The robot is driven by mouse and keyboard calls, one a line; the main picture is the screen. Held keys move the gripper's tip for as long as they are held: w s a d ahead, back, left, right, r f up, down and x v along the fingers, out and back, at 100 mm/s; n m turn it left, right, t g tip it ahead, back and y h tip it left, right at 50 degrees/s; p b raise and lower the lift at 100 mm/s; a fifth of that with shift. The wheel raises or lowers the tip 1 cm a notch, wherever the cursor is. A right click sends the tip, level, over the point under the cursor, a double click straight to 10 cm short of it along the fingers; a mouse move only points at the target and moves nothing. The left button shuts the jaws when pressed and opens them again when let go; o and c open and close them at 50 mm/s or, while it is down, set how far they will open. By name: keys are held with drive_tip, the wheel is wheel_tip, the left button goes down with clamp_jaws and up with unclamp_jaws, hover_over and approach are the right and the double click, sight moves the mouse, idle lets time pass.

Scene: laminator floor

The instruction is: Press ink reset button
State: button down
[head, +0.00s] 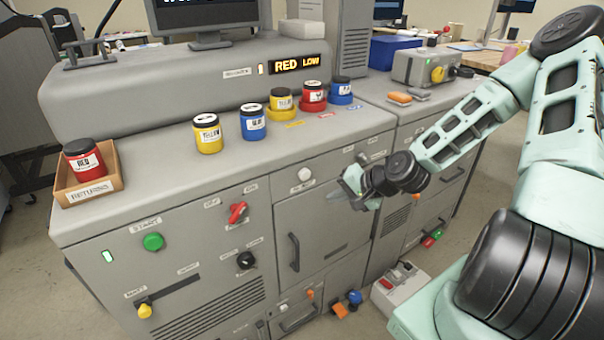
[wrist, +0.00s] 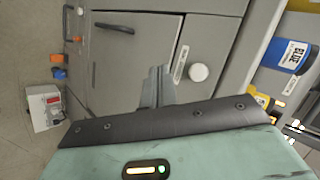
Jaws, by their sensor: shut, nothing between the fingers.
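A white round button (head: 304,174) sits on the front panel of the grey machine, above a cabinet door with a dark handle. A small label is beside it, too small to read surely. The button also shows in the wrist view (wrist: 199,72), right of the fingertips. My gripper (head: 336,193) is shut and empty, in front of the panel and a little right of and below the button in the head view. Its closed fingers (wrist: 157,88) look apart from the button in the wrist view. The machine's display (head: 297,63) reads "RED LOW".
Several ink jars stand on the machine top, including a yellow jar (head: 208,134) and a blue jar (head: 253,122). A red jar (head: 84,160) sits in the returns tray (head: 118,183). A green start button (head: 153,241) and red knob (head: 238,212) are left on the panel.

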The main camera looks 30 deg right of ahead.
drive_tip(key=shift+w, duration=0.1)
drive_tip(key=b, duration=0.1)
approach(304, 180)
drive_tip(key=shift+s+f+x, duration=0.15)
drive_tip(key=shift+x, duration=0.7)
drive_tip(key=shift+s+f+x, duration=0.15)
drive_tip(key=shift+x, duration=0.7)
drive_tip(key=shift+s+f+x, duration=0.15)
drive_tip(key=shift+x, duration=0.7)
drive_tip(key=shift+w+a, duration=0.1)
drive_tip(key=shift+w, duration=0.05)
drive_tip(key=shift+w, duration=0.25)
drive_tip(key=shift+w, duration=0.55)
idle(1.0)
drive_tip(key=shift+s, duration=0.95)
drive_tip(key=shift+s+p, duration=0.7)
drive_tip(key=shift+s, duration=1.8)
